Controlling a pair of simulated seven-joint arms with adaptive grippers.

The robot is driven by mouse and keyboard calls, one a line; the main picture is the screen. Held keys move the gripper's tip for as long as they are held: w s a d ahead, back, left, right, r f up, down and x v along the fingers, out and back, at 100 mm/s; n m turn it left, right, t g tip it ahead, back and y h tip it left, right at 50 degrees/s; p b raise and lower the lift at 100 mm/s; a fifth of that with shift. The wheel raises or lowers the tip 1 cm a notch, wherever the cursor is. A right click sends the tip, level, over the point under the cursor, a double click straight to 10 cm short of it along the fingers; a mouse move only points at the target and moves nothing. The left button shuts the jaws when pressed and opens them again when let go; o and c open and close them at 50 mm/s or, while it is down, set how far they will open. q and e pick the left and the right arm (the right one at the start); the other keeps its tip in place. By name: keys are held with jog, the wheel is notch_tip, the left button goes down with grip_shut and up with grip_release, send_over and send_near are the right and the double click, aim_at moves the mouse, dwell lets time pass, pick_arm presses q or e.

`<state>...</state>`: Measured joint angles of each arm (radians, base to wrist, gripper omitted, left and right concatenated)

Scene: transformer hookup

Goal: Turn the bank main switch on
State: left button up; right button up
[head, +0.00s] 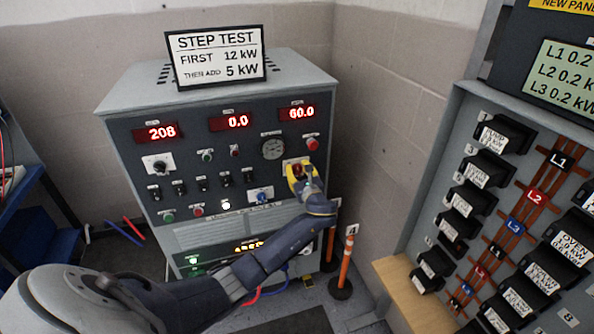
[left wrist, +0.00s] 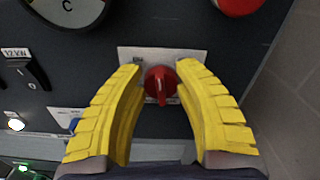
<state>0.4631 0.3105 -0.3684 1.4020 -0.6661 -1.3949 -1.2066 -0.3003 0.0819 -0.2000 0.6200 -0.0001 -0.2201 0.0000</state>
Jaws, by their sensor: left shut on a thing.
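A red rotary knob (left wrist: 161,84) sits on a pale plate (left wrist: 128,54) on the dark front panel; I take it to be the bank main switch. Its grip bar looks about vertical in the left wrist view, and small lettering shows at the plate's upper left. My left gripper (left wrist: 159,72) has its yellow fingers on either side of the knob and is shut on it. In the head view the left gripper (head: 298,172) is at the right of the load bank cabinet (head: 230,130) and mostly hides the knob. My right gripper is out of view.
Red displays on the cabinet read 208 (head: 156,132), 0.0 (head: 236,122) and 60.0 (head: 297,113). A round dial (head: 273,148) and a red button (head: 312,143) are close to the gripper. An orange post (head: 345,262) and a breaker panel (head: 470,120) stand to the right.

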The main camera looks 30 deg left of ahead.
pick_arm(q)
jog(key=m, duration=0.5)
jog(key=shift+w+d+m, duration=0.1)
jog(key=shift+w+m, duration=0.1)
jog(key=shift+m, duration=0.1)
jog(key=m, duration=0.4)
jog(key=shift+w+d+m, duration=0.15)
jog(key=shift+m, duration=0.55)
jog(key=o, duration=1.1)
jog(key=shift+f, duration=0.1)
jog(key=shift+s+d+f, duration=0.1)
jog(key=shift+s+d, duration=0.15)
jog(key=shift+d, duration=0.2)
jog(key=v, duration=1.1)
